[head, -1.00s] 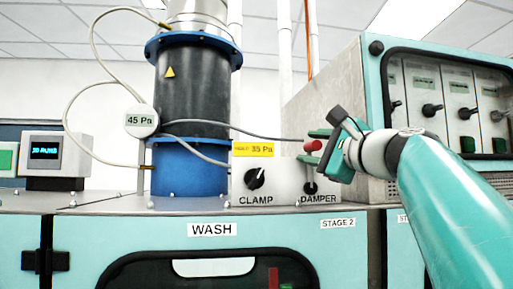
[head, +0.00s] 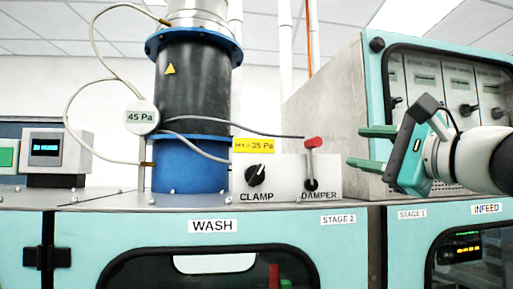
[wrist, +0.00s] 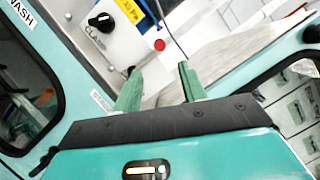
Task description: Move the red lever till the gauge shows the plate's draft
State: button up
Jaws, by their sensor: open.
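The red lever (head: 312,144) stands roughly upright on the control box above the DAMPER label; its red knob also shows in the wrist view (wrist: 159,45). The round white gauge (head: 141,117) beside the dark duct reads 45 Pa. The yellow plate (head: 254,146) above the CLAMP knob shows 35 Pa; its first word is too small to read surely. My gripper (head: 358,147) is open and empty, to the right of the lever and apart from it. In the wrist view its two green fingers (wrist: 160,70) point toward the red knob with nothing between them.
The black CLAMP knob (head: 256,176) sits left of the lever on the same box. A teal-framed cabinet (head: 373,100) with switches stands behind my gripper at right. Thin hoses run from the gauge to the duct (head: 192,95). Free space lies between lever and gripper.

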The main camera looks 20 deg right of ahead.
jog(key=shift+s+f, duration=0.15)
jog(key=shift+s, duration=0.3)
jog(key=shift+w+d+f, duration=0.1)
jog(key=shift+w+d, duration=0.05)
jog(key=shift+d, duration=0.05)
jog(key=c, duration=0.5)
jog(key=w+d+f+y, duration=0.1)
jog(key=w+d+n+y, duration=0.1)
jog(key=w+d+f+n+y, duration=0.1)
jog(key=d+y, duration=0.1)
jog(key=shift+f, duration=0.3)
grip_shut()
jog(key=s+d+f+n+y, duration=0.2)
jog(key=d+n+y, duration=0.1)
jog(key=d+y, duration=0.15)
jog(key=shift+h, duration=0.35)
jog(key=x, duration=0.9)
jog(key=shift+w+d+r, duration=0.1)
jog(key=shift+w+r, duration=0.05)
jog(key=a, duration=0.1)
jog(key=w+a+r, duration=0.1)
jog(key=a+r, duration=0.1)
jog(key=shift+w+a, duration=0.2)
jog(key=shift+a, duration=0.15)
